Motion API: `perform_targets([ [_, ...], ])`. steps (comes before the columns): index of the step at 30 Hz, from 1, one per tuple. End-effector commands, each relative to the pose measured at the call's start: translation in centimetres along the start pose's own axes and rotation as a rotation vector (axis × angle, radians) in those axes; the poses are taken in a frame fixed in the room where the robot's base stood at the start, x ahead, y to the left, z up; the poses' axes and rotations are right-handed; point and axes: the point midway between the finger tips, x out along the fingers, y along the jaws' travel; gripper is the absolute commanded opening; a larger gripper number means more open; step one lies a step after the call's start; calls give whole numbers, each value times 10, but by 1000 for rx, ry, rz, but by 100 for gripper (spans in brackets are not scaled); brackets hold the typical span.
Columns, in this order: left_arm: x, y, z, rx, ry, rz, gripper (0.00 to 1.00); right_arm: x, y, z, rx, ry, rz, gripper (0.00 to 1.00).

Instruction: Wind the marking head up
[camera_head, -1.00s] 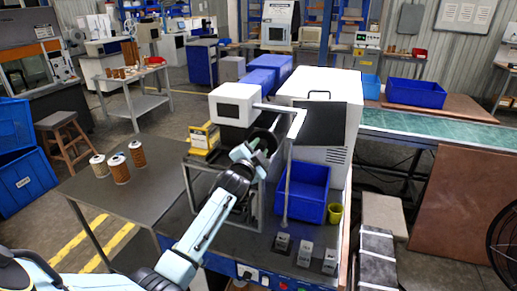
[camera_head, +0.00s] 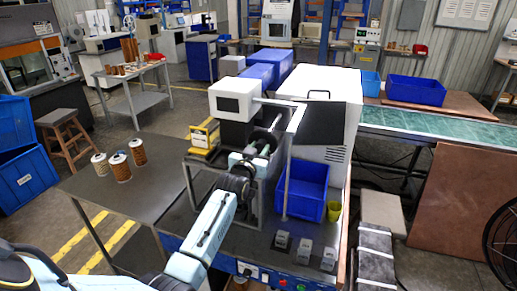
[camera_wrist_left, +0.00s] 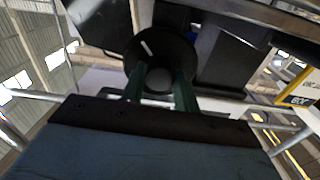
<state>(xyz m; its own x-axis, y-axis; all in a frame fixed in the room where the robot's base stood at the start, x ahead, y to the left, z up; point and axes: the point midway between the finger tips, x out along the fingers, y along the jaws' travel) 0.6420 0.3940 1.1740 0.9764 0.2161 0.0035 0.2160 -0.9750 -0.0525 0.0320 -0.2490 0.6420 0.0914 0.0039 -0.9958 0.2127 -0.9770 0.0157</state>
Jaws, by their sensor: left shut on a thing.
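The marking head is a white box with a dark window (camera_head: 236,98) on the marking machine at the middle of the head view. Below it sits a dark body with a framed stand. My left gripper (camera_head: 264,151) reaches in from the front, below and right of the white box. In the left wrist view its two green fingers (camera_wrist_left: 160,88) are closed around a round grey knob (camera_wrist_left: 158,79) in front of a dark round wheel (camera_wrist_left: 165,48) with a white mark. The wheel is mostly hidden by my gripper in the head view. My right gripper is not in view.
A blue bin (camera_head: 306,190) and a yellow cup (camera_head: 334,211) stand right of the machine. A yellow device (camera_head: 203,137) is at its left. Small grey blocks (camera_head: 304,250) lie along the front edge.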

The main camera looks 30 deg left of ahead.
Motion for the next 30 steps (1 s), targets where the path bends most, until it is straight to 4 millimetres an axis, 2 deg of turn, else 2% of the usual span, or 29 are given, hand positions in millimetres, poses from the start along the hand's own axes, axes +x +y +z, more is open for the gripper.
perform_targets([
  [9, 0, 0, 0, -92, 0, 0, 7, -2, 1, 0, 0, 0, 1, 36],
  [23, 0, 0, 0, -102, 1, 0, 7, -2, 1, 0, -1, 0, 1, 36],
  [24, 0, 0, 0, -102, 1, 0, 34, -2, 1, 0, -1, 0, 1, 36],
  [28, 0, 0, 0, -101, 1, 0, 51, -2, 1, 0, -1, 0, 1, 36],
  [30, 0, 0, 0, -101, 1, 0, 52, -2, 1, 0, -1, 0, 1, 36],
])
